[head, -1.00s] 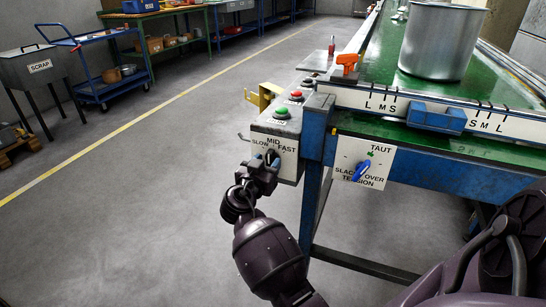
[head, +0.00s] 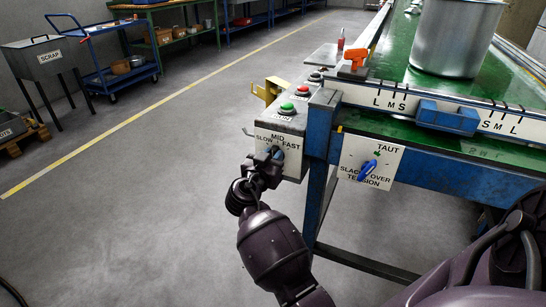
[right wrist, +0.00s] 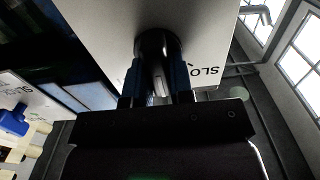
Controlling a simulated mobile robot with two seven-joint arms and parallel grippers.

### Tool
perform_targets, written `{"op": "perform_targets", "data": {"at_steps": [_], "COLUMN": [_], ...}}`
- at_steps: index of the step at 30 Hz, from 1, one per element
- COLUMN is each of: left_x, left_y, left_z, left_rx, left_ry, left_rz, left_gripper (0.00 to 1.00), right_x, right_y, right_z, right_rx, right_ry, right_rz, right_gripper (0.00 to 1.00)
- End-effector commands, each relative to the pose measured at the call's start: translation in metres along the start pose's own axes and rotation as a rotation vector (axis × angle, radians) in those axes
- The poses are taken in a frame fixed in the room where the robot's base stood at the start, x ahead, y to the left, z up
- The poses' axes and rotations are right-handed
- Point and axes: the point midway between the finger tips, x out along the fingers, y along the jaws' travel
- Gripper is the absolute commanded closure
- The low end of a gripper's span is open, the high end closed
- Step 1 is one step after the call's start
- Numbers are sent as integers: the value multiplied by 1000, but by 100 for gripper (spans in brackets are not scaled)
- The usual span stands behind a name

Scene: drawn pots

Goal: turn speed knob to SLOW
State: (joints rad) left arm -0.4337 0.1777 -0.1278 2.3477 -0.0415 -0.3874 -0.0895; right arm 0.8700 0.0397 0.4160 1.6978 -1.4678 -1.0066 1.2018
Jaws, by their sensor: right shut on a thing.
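The speed knob (right wrist: 156,42) is black and sits on a white plate marked SLOW, MID and FAST (head: 279,142) on the front of the control box. My right gripper (head: 273,155) is at this plate in the head view and covers most of the knob. In the right wrist view, the two fingers of my right gripper (right wrist: 158,88) stand on either side of the knob's grip, shut on it. Which mark the knob points at is hidden by the gripper. My left gripper is not in view.
A green button (head: 287,108) and a red button (head: 302,91) are on top of the control box. A blue tension knob (head: 367,170) is on a second plate to the right. A steel pot (head: 458,38) stands on the green belt. The floor to the left is open.

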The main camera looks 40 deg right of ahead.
Motion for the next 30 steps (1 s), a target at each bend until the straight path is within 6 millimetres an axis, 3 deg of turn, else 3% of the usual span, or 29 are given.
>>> {"op": "perform_targets", "data": {"at_steps": [14,30], "left_x": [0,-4], "left_y": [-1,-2], "left_z": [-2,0], "left_rx": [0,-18], "left_ry": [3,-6], "left_rz": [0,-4], "left_gripper": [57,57], "right_x": [0,1], "right_y": [-1,-6], "right_z": [-1,-2], "right_rx": [-102,-558], "right_ry": [1,3], "right_rz": [0,1], "right_gripper": [100,100]}}
